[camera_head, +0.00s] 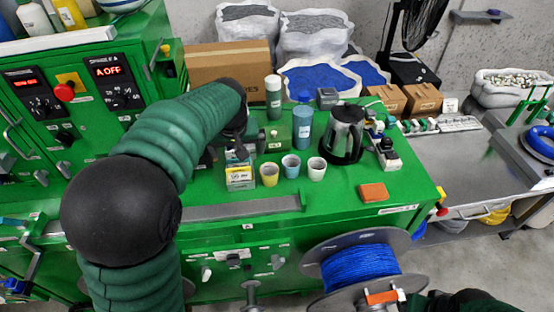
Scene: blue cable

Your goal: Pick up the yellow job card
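A yellow and white printed card or small box (240,178) stands upright near the front of the green bench top, left of the cups; it is the one thing here that looks like the yellow job card. My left arm arches in from the left. My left gripper (240,150) points down just above and behind the card, partly hidden by the wrist. I cannot tell whether its fingers touch the card or how far apart they are. Part of my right arm shows at the bottom right edge, dark green; its fingers cannot be made out.
Three cups stand right of the card: yellow (269,174), blue (291,166) and white (316,168). Behind are a grey-green canister (273,97) and a coffee pot (345,133). An orange block (373,192) lies front right. A blue cable spool (360,265) stands before the bench.

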